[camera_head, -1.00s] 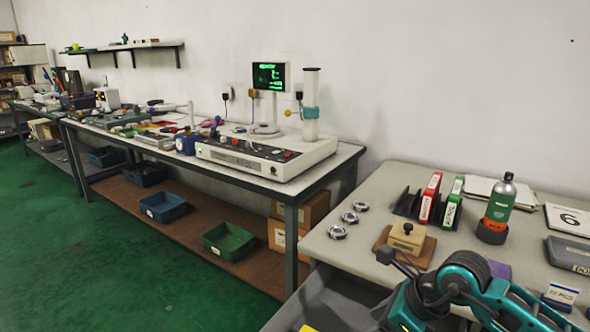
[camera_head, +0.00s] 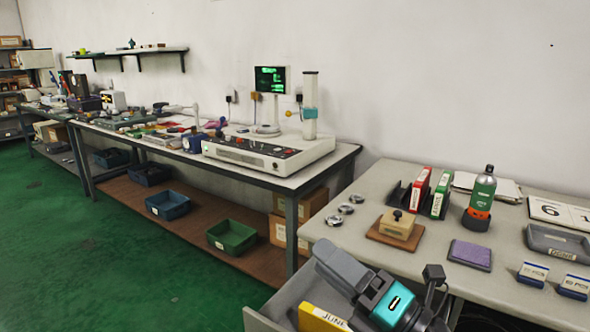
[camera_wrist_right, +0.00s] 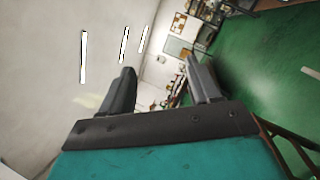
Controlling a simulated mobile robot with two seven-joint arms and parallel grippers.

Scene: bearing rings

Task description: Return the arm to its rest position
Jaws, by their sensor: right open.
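My right gripper (camera_head: 338,264) is at the lower middle of the head view, in front of the right-hand table and above an open drawer. In the right wrist view its two dark fingers (camera_wrist_right: 160,90) stand apart with nothing between them. That view looks out over the room, the green floor and the wall. Three metal bearing rings (camera_head: 345,209) lie in a row on the left part of the grey table (camera_head: 400,268). My left gripper does not show.
The drawer holds a yellow binder (camera_head: 322,318). On the table are a wooden block with a knob (camera_head: 398,224), a purple pad (camera_head: 470,254), red and green binders (camera_head: 441,195), a green bottle (camera_head: 482,192) and a grey tray (camera_head: 560,243). A long bench with a white machine (camera_head: 268,152) stands left.

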